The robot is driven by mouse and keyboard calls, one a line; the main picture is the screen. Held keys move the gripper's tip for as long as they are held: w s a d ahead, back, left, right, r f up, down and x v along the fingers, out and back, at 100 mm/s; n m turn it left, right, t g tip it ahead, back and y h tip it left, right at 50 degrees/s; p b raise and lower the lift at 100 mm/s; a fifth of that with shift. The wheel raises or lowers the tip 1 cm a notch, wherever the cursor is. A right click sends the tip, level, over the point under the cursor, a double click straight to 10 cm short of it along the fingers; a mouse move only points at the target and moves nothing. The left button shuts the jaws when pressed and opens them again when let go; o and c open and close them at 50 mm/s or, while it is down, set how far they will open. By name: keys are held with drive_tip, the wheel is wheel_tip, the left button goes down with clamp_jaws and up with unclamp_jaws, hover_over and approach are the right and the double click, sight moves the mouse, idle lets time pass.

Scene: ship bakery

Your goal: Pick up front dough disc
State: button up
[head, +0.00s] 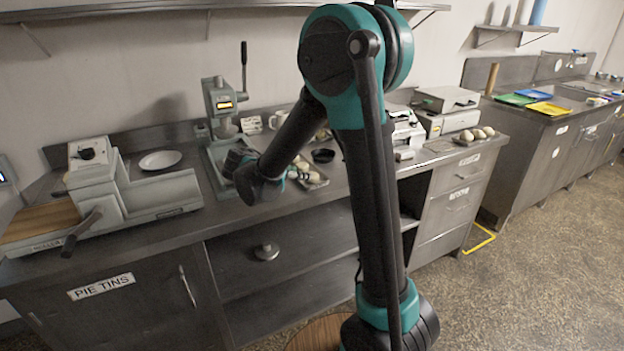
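Pale, rounded dough pieces lie on a small metal tray (322,184) on the steel counter, partly hidden behind my arm. I cannot tell which of them is the front dough disc. My gripper (250,188) is a dark shape at the end of my bent arm, over the counter's front edge, left of that tray. Its fingers are too dark and small to tell open from shut, and I see nothing held in it.
A dough press (222,105) with a lever stands behind my gripper. A dough sheeter (120,185) and a white plate (160,160) are at left. More dough pieces (474,134) lie at right by a grey machine (445,100). A small knobbed metal object (266,251) sits on the shelf below.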

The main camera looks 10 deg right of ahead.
sight(318, 176)
drive_tip(key=shift+x, duration=3.45)
drive_tip(key=shift+a+f, duration=0.15)
drive_tip(key=c, duration=0.8)
